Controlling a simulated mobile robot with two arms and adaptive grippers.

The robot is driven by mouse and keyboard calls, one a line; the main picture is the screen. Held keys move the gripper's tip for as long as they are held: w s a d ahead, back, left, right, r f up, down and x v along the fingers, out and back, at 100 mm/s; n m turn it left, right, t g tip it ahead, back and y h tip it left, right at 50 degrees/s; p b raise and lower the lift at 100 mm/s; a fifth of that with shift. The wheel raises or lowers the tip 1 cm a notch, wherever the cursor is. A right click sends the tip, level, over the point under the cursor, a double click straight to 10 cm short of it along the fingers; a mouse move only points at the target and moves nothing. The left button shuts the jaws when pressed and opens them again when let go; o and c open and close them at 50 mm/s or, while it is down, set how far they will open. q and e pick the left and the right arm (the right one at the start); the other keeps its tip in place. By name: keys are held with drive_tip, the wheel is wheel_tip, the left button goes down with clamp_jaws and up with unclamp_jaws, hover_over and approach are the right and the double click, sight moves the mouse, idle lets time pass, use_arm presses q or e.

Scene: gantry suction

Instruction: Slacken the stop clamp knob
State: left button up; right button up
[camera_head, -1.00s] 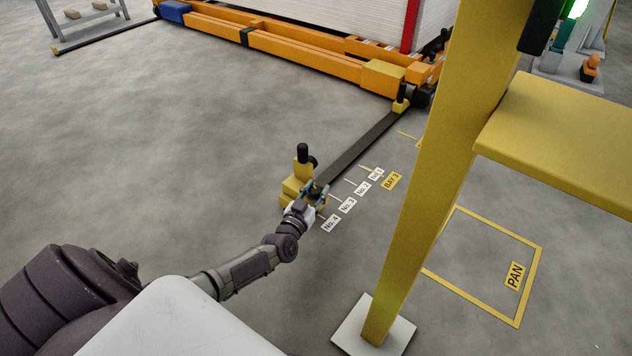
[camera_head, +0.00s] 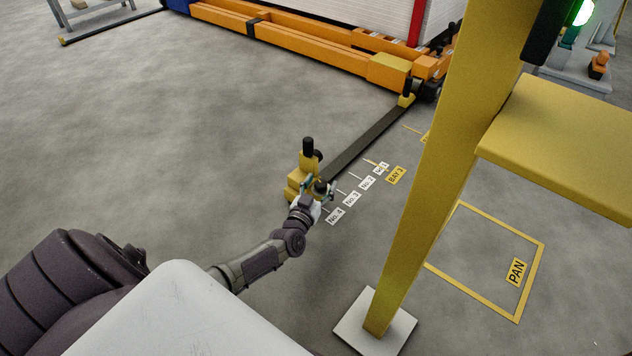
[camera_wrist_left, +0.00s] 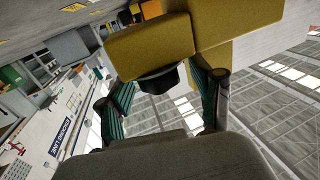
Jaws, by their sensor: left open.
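The yellow stop (camera_head: 299,181) stands at the near end of a dark floor rail (camera_head: 365,141) in the head view. It has an upright black handle (camera_head: 308,147) on top. A dark round knob (camera_head: 320,186) shows low on its near side. My left gripper (camera_head: 319,192) is at this knob, its teal fingers on either side. In the left wrist view, the black knob (camera_wrist_left: 158,82) sticks out below a yellow block (camera_wrist_left: 150,47), and my open left gripper (camera_wrist_left: 160,97) has one finger to each side. I cannot tell whether the fingers touch it. My right gripper is not in view.
White number labels (camera_head: 352,199) and a yellow bay label (camera_head: 396,175) lie right of the rail. A thick yellow post (camera_head: 425,190) on a white foot plate (camera_head: 374,322) stands to the right. An orange beam frame (camera_head: 310,47) lies behind. The floor to the left is clear.

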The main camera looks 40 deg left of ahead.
use_arm(q)
drive_tip(key=s+d, duration=0.2)
drive_tip(key=s, duration=0.9)
drive_tip(key=shift+s+d, duration=0.15)
drive_tip(key=shift+s, duration=0.2)
